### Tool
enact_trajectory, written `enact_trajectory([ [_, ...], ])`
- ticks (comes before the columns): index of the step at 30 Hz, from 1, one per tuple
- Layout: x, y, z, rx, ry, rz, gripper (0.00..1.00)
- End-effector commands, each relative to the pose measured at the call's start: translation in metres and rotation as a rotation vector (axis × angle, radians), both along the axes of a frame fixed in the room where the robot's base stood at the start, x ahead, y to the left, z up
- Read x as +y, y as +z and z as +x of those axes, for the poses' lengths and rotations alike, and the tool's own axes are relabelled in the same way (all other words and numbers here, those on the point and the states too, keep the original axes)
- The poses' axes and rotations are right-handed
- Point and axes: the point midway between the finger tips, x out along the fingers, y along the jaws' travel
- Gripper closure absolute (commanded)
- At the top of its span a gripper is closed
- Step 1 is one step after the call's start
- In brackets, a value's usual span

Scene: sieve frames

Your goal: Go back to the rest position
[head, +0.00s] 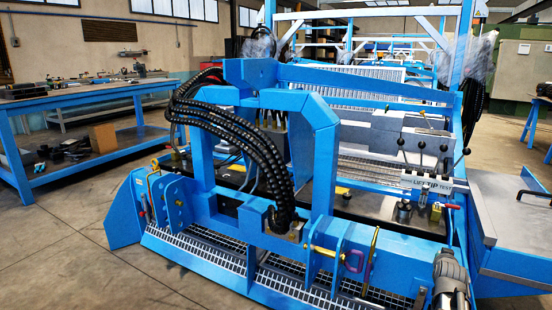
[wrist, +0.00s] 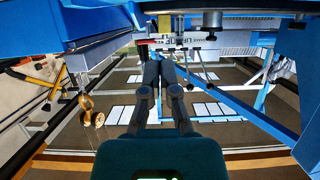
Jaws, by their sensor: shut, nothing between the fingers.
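My gripper (wrist: 159,68) shows in the wrist view, at the middle of the picture. Its two dark fingers lie close together, shut and empty. The fingertips appear just below a blue beam (wrist: 110,32) and a strip of small machine parts, but I cannot tell the gap between them. In the head view I cannot clearly make out the gripper. A large blue machine (head: 325,145) with thick black hoses (head: 235,125) fills the middle of that view.
A blue workbench (head: 95,98) with tools stands at the left. A grey-topped table (head: 515,215) is close at the right. Metal grating (head: 205,258) runs along the machine's front. Bare floor (head: 60,255) lies at the lower left.

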Motion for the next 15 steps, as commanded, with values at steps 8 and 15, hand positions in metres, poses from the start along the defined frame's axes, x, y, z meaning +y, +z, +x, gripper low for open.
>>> enact_trajectory([
  [8,0.022,-0.007,0.001,0.055,0.028,0.029,1.0],
  [15,0.054,-0.018,0.0,0.136,0.068,0.069,1.0],
])
